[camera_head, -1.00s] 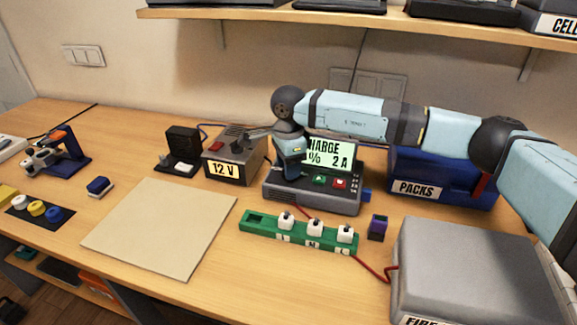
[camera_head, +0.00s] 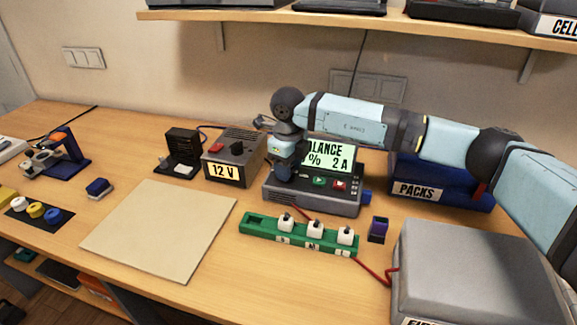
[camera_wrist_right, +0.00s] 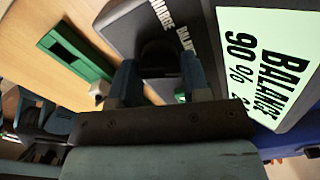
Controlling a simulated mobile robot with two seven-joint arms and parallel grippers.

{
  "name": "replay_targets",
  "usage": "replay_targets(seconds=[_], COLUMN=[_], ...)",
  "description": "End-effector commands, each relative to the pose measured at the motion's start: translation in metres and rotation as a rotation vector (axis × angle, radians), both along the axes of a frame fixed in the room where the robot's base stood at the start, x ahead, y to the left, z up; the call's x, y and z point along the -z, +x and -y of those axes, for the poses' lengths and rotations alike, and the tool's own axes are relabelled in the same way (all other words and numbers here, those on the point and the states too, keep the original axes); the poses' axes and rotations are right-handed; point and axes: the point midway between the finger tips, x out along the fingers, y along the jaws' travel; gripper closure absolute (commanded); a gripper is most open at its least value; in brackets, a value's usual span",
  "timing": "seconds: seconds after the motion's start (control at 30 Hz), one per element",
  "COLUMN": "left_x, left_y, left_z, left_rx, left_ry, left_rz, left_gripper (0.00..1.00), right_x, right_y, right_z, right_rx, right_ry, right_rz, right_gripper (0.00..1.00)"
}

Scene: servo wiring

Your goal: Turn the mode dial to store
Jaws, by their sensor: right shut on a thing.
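The grey charger (camera_head: 318,204) stands at the middle of the bench, its lit screen (camera_head: 340,156) partly hidden by my right arm. In the right wrist view the screen (camera_wrist_right: 270,60) reads BALANCE and 90 %. My right gripper (camera_head: 284,172) points down at the left part of the charger's face. In the right wrist view, its two fingers (camera_wrist_right: 160,78) are shut on the dark mode dial (camera_wrist_right: 158,52). The printed labels CHARGE and BALANCE show beside the dial; I see no store label. My left gripper is out of view.
A green strip (camera_head: 262,228) with white plugs lies in front of the charger. A 12 V supply (camera_head: 236,166) stands left of it, a blue PACKS bin (camera_head: 450,195) right. A grey box (camera_head: 470,265) fills the front right. A beige mat (camera_head: 160,230) lies bare.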

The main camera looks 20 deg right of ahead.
Motion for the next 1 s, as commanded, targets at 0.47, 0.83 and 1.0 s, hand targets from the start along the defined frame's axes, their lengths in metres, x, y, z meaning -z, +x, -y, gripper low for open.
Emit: replay_targets(seconds=[0.47,0.83,1.0], left_x=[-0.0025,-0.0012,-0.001], left_y=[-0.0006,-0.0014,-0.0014], left_z=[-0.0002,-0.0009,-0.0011], left_rx=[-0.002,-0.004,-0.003], left_ry=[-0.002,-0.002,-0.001], left_rz=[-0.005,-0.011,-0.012], left_gripper=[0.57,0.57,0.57], right_x=[-0.002,-0.0025,-0.0025], right_y=[0.0009,0.0012,0.0013], right_z=[-0.0002,-0.0002,0.0], right_rx=[0.42,0.602,0.633], right_ry=[0.002,0.004,0.004], right_rz=[0.003,0.003,0.003], right_gripper=[0.81,0.81,0.81])
